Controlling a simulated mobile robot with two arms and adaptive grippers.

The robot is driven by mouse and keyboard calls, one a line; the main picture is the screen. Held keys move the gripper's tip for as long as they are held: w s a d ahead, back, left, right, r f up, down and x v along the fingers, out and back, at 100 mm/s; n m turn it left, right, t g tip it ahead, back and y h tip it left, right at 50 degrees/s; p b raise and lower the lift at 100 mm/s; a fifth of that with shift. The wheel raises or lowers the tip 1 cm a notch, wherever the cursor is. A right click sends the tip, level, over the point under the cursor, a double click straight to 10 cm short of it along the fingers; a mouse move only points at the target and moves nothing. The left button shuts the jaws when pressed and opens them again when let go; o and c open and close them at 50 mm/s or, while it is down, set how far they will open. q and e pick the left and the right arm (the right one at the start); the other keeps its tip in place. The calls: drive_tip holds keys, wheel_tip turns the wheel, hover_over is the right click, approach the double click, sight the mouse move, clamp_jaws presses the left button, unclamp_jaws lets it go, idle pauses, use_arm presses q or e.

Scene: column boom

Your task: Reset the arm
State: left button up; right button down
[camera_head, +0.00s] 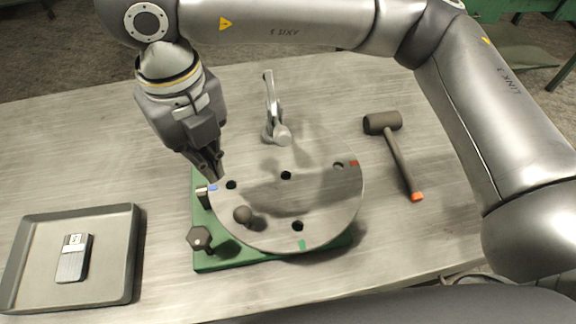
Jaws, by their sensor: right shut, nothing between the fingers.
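My right arm comes in from the right and arches across the top of the head view. Its gripper (211,171) is at the end of the arm, pointing down over the left edge of a round metal plate (262,187). The gripper is shut with nothing in it, close to a blue mark (213,188) on the plate's rim. I cannot tell whether the fingertips touch the plate. My left gripper is not in view.
The plate has several holes and sits on a green base (221,262) with a dark knob (243,214). A metal lever (272,100) stands behind. A mallet (394,150) lies right. A grey tray (127,228) holds a small device (73,260). Table space at back left is clear.

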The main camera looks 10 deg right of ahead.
drive_tip(key=shift+r, duration=0.35)
drive_tip(key=shift+r, duration=0.1)
